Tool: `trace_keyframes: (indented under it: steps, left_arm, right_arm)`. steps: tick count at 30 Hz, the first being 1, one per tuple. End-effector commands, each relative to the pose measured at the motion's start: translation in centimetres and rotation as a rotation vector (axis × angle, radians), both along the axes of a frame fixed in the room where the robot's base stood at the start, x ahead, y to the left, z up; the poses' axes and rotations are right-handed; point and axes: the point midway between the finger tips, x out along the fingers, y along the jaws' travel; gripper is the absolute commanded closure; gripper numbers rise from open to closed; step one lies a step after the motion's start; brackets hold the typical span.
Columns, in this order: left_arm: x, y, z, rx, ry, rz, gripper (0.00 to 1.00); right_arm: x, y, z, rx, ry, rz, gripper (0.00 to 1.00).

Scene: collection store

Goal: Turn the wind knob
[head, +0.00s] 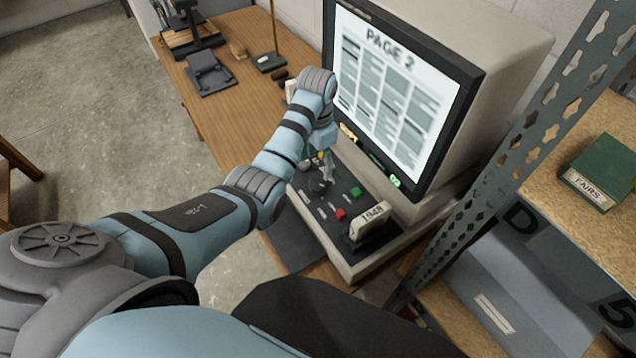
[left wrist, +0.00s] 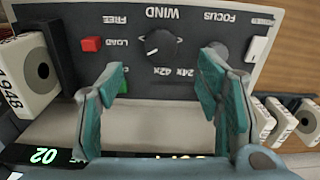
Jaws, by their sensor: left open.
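The wind knob (left wrist: 160,43) is a round black dial with a white pointer mark, under the upside-down label WIND in the left wrist view. It sits on the dark control panel (head: 326,208) of the microfilm reader. My left gripper (left wrist: 160,76) is open, with its teal fingers spread to either side of the knob's line and nothing between them. The fingertips appear short of the knob, not touching it. In the head view my left gripper (head: 324,172) hangs over the panel's far part, partly hiding the controls there. My right gripper is not in view.
Near the knob are a red button (left wrist: 92,44), a green button (left wrist: 122,82) and a FOCUS knob (left wrist: 217,48). A 1948 film box (head: 371,222) stands on the panel's near end. The reader's screen (head: 392,88) shows PAGE 2. A metal shelf post (head: 505,165) rises at right.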

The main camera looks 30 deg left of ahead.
Motion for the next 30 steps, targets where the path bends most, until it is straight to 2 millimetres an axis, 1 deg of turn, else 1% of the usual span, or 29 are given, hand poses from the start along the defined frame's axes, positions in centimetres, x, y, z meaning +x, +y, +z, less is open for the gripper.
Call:
trace_keyframes:
  steps: [1, 3, 6, 9, 13, 19, 20, 21, 28, 29, 30]
  left_arm:
    - [0.0, 0.0, -1.6, 0.000, 0.002, 0.000, 0.41]
    - [-0.1, 0.0, -3.6, 0.000, 0.002, 0.000, 0.41]
    - [0.0, 0.0, -6.2, 0.000, 0.001, 0.000, 0.41]
    - [0.0, 0.0, -8.0, 0.000, -0.001, 0.000, 0.41]
    - [0.0, 0.0, -8.8, 0.001, -0.003, 0.000, 0.41]
    - [0.0, 0.0, -8.8, 0.000, -0.004, 0.001, 0.41]
    - [0.0, 0.0, -8.8, 0.000, -0.004, 0.001, 0.42]
    - [0.0, 0.0, -8.8, 0.000, -0.004, 0.001, 0.49]
    - [0.0, 0.0, -8.8, 0.000, -0.004, 0.001, 0.85]
    - [0.0, 0.0, -8.8, 0.000, -0.004, 0.001, 0.89]
    - [0.0, 0.0, -8.8, 0.000, -0.004, 0.001, 0.89]
  right_arm:
    - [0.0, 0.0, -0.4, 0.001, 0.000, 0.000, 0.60]
    - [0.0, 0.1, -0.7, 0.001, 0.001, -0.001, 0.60]
    - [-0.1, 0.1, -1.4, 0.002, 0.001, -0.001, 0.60]
    - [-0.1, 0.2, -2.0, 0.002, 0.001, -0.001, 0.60]
    - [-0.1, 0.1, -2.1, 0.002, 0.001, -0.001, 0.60]
    - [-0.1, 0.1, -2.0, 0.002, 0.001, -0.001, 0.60]
    - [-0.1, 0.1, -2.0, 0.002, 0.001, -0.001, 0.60]
    - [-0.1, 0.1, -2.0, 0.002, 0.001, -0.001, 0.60]
    - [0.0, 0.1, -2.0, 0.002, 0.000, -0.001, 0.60]
    - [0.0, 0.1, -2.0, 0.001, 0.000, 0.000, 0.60]
    - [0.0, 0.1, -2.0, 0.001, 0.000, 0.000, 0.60]
